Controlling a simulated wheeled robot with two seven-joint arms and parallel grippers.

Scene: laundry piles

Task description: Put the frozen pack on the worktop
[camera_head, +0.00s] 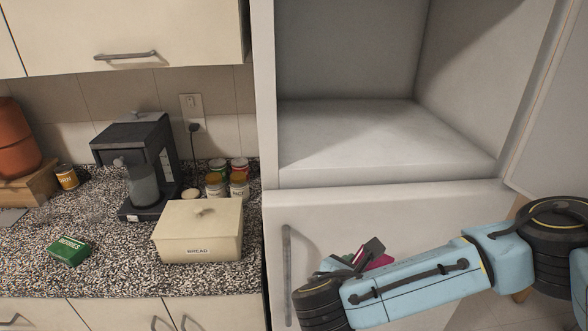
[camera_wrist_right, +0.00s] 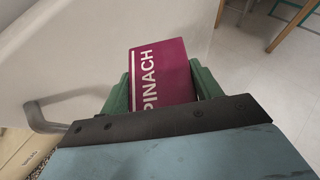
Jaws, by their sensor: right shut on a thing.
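My right gripper (camera_wrist_right: 163,85) is shut on a dark red frozen pack (camera_wrist_right: 165,65), lettered "PINACH" in white as far as it shows. The green fingers stand on either side of it. In the head view the pack (camera_head: 380,262) shows only in part behind my right gripper (camera_head: 362,258), in front of the lower white door. The speckled worktop (camera_head: 100,270) lies to the left, apart from the pack. A green box marked "BERRIES" (camera_head: 69,250) lies on the worktop near its front edge. My left gripper is not in view.
A cream bread box (camera_head: 198,243) stands at the worktop's right end, with several cans (camera_head: 228,175) and a coffee machine (camera_head: 140,165) behind it. An empty white open compartment (camera_head: 385,145) is above the lower door (camera_head: 340,225). Bare worktop lies around the green box.

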